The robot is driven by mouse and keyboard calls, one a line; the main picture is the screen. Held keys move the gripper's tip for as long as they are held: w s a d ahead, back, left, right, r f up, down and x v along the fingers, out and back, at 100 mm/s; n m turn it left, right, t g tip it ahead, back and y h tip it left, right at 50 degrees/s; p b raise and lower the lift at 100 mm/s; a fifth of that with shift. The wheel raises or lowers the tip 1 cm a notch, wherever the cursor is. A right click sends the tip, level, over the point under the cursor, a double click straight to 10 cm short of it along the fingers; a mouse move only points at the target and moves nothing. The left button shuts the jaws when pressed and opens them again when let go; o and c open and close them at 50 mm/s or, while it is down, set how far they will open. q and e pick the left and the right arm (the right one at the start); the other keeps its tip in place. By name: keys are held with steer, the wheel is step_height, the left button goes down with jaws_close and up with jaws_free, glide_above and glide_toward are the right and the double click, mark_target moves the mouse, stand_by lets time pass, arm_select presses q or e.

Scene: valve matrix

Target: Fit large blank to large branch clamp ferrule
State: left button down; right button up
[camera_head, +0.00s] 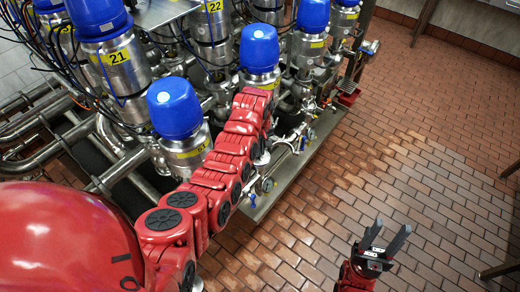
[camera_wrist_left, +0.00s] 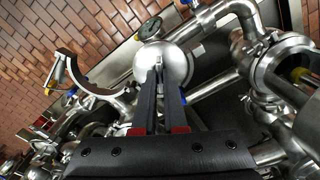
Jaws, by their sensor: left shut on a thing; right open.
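The large blank (camera_wrist_left: 172,52), a round shiny steel disc, shows at the centre of the left wrist view. My left gripper (camera_wrist_left: 160,82) is shut on it, with both dark fingers meeting at its near side. An open C-shaped clamp half (camera_wrist_left: 92,88) shows left of the blank, apart from it. I cannot tell the branch ferrule apart from the fittings; the blank and fingers hide part of what lies behind. In the head view my left arm reaches to the valve rack's front and its fingers are hidden. My right gripper (camera_head: 389,234) is open and empty above the floor.
Blue-capped steel valves (camera_head: 175,108) crowd the rack. Beside the blank in the left wrist view are a round gauge (camera_wrist_left: 150,28) and a pipe joint (camera_wrist_left: 278,68) at right.

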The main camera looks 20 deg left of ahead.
stand_by(0.3)
arm_select(q)
steer(key=c, duration=0.9)
jaws_free()
step_height(320, 180, up, 5)
steer(key=shift+w+f+b, duration=0.1)
steer(key=shift+f+b, duration=0.1)
steer(key=shift+b, duration=0.2)
step_height(320, 180, up, 13)
steer(key=p, duration=0.5)
